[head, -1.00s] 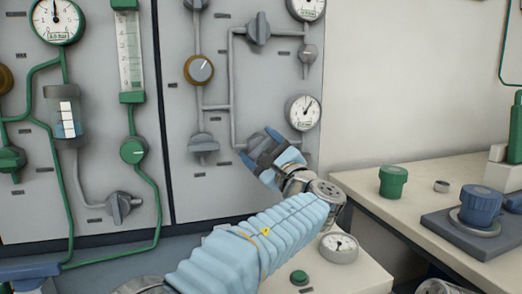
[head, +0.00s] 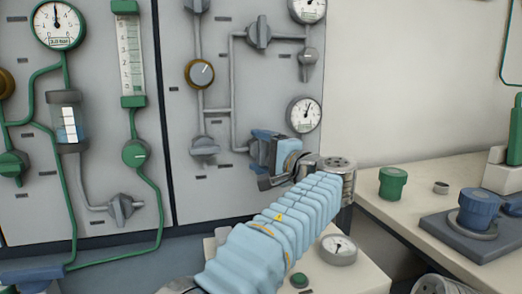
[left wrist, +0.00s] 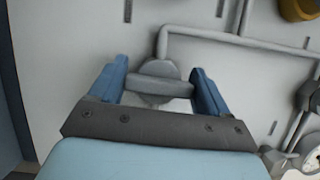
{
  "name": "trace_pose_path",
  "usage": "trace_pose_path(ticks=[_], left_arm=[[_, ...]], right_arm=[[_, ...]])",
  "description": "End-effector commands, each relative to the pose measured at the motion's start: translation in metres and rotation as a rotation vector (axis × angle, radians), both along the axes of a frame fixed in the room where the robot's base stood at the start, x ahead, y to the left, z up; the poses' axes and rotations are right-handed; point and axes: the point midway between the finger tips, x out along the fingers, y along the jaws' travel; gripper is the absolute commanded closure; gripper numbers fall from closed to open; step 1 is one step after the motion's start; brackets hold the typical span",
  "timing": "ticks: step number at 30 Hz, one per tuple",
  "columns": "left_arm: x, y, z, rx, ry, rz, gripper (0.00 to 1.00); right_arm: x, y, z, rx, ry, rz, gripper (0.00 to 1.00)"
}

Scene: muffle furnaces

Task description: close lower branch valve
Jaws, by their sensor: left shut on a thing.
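The lower branch valve (left wrist: 158,85) is a grey round body with a bar handle, at the end of a grey pipe on the panel. In the left wrist view its bar lies crosswise between the two blue fingers of my left gripper (left wrist: 160,92). The gripper is shut on this handle, a finger at each end. In the head view my left gripper (head: 262,150) is against the panel at the pipe's lower end and hides most of the valve. My right gripper is not in view.
Another grey valve (head: 204,146) is just left of the gripper, and a pressure gauge (head: 304,114) is close at its upper right. A grey upper valve (head: 259,34) and a yellow-ringed knob (head: 199,73) sit above. A bench (head: 400,215) with knobs stands at right.

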Motion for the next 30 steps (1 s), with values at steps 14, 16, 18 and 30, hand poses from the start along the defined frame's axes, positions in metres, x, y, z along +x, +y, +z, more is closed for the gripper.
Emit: trace_pose_path(ticks=[14,16,18,30], left_arm=[[0.0001,0.0003,-0.002,-0.067,-0.02,0.003,0.53],[0.0001,0.0003,-0.0021,-0.067,-0.02,0.003,0.53],[0.0001,0.0003,-0.0021,-0.067,-0.018,0.003,0.53],[0.0001,0.0003,-0.0012,-0.066,-0.02,0.001,0.02]], right_arm=[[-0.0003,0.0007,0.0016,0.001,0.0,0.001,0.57],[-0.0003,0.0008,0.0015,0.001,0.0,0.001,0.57],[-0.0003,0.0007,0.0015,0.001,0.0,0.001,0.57],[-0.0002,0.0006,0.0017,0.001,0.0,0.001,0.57]])
